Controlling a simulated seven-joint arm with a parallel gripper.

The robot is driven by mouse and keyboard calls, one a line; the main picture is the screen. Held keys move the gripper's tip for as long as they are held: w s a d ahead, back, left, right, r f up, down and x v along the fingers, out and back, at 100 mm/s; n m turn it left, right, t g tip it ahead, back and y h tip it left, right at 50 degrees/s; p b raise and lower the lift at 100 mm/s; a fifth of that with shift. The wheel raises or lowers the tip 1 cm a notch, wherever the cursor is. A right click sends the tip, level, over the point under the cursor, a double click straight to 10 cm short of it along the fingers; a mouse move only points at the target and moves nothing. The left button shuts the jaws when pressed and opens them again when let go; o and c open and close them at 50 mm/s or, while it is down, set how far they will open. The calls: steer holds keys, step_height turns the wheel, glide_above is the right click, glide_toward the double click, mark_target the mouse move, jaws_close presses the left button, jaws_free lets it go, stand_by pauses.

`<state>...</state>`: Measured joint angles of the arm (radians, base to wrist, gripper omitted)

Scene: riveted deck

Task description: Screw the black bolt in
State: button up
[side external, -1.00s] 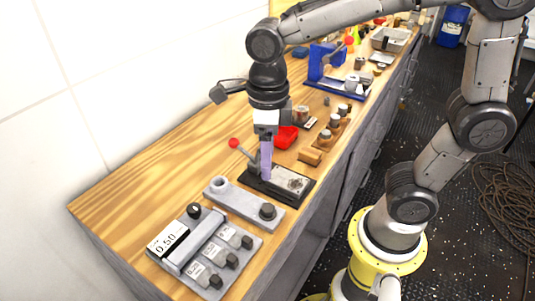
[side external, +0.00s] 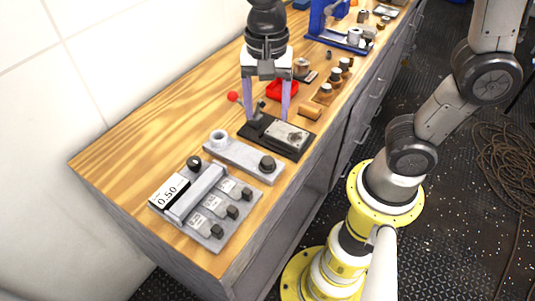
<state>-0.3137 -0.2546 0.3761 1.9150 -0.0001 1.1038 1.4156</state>
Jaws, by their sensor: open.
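My gripper (side external: 267,121) points down with its two purple fingers spread wide and nothing between them. In the picture its fingertips overlap the black-based fixture with a metal plate (side external: 290,136); I cannot tell their exact height above it. A black bolt head (side external: 267,164) stands on the right end of a grey bar (side external: 240,156), nearer the camera than the gripper. A raised round socket (side external: 218,138) is at the bar's left end. The bolt's shank is hidden, so I cannot tell how deep it sits.
A grey block with a 0.50 label (side external: 170,190) and several black knobs lies at the near end of the wooden bench. A red-knobbed lever (side external: 233,97), a red tray (side external: 283,90) and a blue press (side external: 340,38) are farther back. Bare wood lies left of the bar.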

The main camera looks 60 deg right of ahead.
steer(key=n, duration=3.6)
glide_toward(268, 160)
step_height(268, 160, down, 8)
steer(key=shift+f, duration=0.25)
jaws_close()
